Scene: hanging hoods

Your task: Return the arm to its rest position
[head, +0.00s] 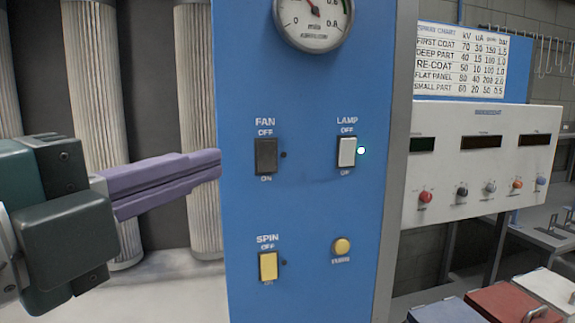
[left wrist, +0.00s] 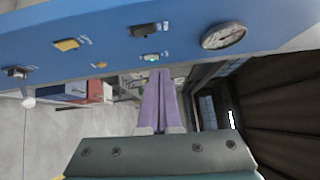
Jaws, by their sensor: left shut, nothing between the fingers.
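My left gripper (head: 219,165) comes in from the left in the head view. Its purple fingers are shut with nothing between them, and their tips are at the left edge of the blue control panel (head: 305,215). In the left wrist view the closed fingers (left wrist: 160,75) point toward the panel. The panel carries a black fan switch (head: 266,156), a white lamp switch (head: 346,152) with a lit green-white light (head: 361,150), a yellow spin switch (head: 268,266) and a round yellow button (head: 342,246). My right gripper is not in view.
A gauge (head: 314,15) sits at the panel's top. Tall pleated filters (head: 203,120) stand behind my left arm. To the right are a white control box (head: 480,170) with knobs, a spray chart (head: 460,60), and red (head: 510,303) and blue (head: 447,312) lidded boxes below.

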